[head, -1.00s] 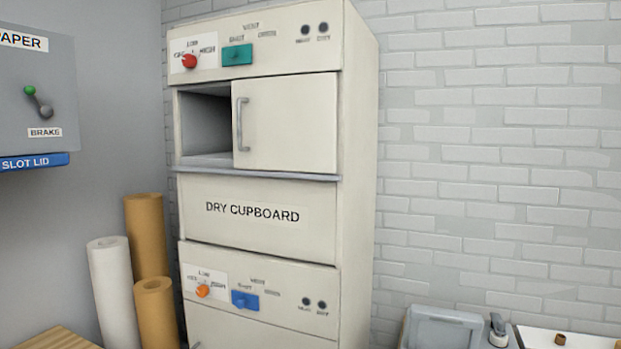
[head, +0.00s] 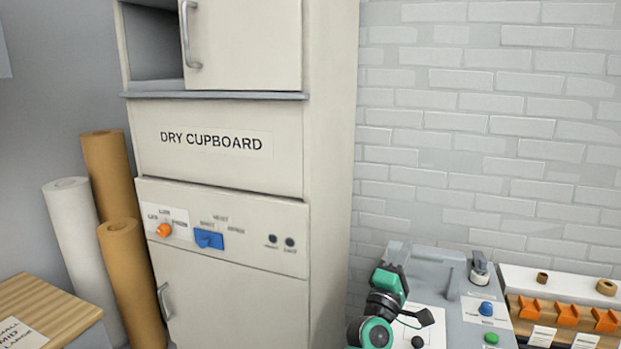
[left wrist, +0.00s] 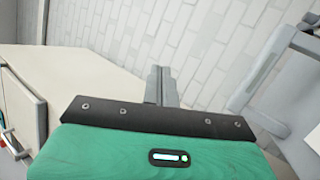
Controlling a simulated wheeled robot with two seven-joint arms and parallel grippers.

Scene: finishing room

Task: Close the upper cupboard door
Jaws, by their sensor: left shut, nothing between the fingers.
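The cream upper cupboard door (head: 245,45) with its upright grey handle (head: 188,35) covers the right part of the upper opening. A dark gap (head: 153,45) stands open at its left; the top of both is cut off. My left gripper (head: 400,258), with its green body and black band, is low and right of the cupboard, well apart from the door. In the left wrist view its grey fingers (left wrist: 160,85) are shut and empty. A cream panel with a handle (left wrist: 10,140) shows at the left there; I cannot tell which door it is. My right gripper is not in view.
A grey ledge (head: 215,96) runs below the opening. The lower cupboard door (head: 235,305) looks shut. Paper rolls (head: 105,180) stand left, near a wooden-topped bench (head: 45,305). A grey machine (head: 455,280) and a rack with orange clips (head: 567,312) are at right.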

